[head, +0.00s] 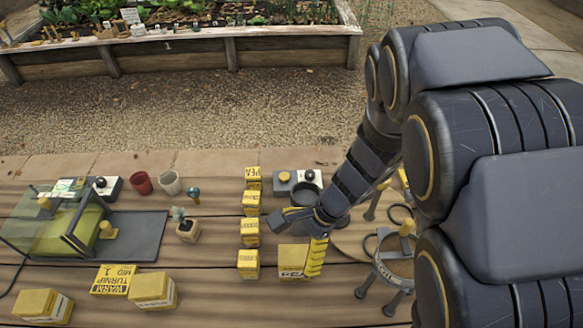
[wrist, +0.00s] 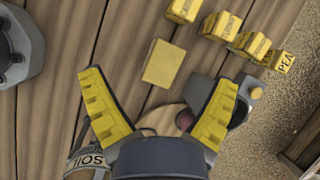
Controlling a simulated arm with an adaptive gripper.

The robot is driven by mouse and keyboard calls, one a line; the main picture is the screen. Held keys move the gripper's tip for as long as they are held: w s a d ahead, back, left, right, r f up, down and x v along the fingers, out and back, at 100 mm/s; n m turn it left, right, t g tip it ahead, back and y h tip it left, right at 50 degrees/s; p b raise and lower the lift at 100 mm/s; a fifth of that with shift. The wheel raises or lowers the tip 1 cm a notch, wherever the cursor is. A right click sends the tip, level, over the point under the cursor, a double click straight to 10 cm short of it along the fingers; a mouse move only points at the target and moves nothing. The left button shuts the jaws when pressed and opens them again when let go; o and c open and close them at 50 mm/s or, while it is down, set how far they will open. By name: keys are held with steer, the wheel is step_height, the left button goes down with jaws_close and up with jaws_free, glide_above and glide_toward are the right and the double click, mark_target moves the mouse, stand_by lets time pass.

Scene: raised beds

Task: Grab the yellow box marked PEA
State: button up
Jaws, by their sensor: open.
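The yellow box marked PEA (head: 252,174) stands at the far end of a row of small yellow boxes on the wooden table. In the wrist view the PEA box (wrist: 283,62) is at the right edge, beyond my right finger. My gripper (head: 296,242) is open and empty, over the table to the right of the row's near part. In the wrist view my gripper (wrist: 160,78) has its two yellow fingers spread wide. A larger yellow box (wrist: 162,64) lies ahead between the fingertips, apart from them. The PEA box is clear of both fingers.
Other small yellow boxes (head: 250,232) line up nearer than PEA. Cups (head: 141,183), a potted plant (head: 187,229) and larger yellow boxes (head: 153,290) stand left. A planted raised bed (head: 170,62) is behind.

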mark_target(292, 260)
steer(key=f+m, duration=0.1)
steer(key=f, duration=0.1)
steer(key=w+d+f+m, duration=0.1)
steer(key=w+f+m, duration=0.1)
steer(key=f, duration=0.1)
steer(key=shift+d+f+m, duration=0.25)
steer(key=shift+f+m, duration=0.05)
steer(key=shift+m, duration=0.1)
steer(key=shift+d+x, duration=0.1)
steer(key=shift+x, duration=1.75)
steer(key=shift+d+x, duration=0.15)
steer(key=shift+x, duration=1.75)
steer(key=shift+w+f+h, duration=0.1)
steer(key=shift+w+h, duration=0.1)
steer(key=shift+h, duration=0.1)
steer(key=c, duration=1.1)
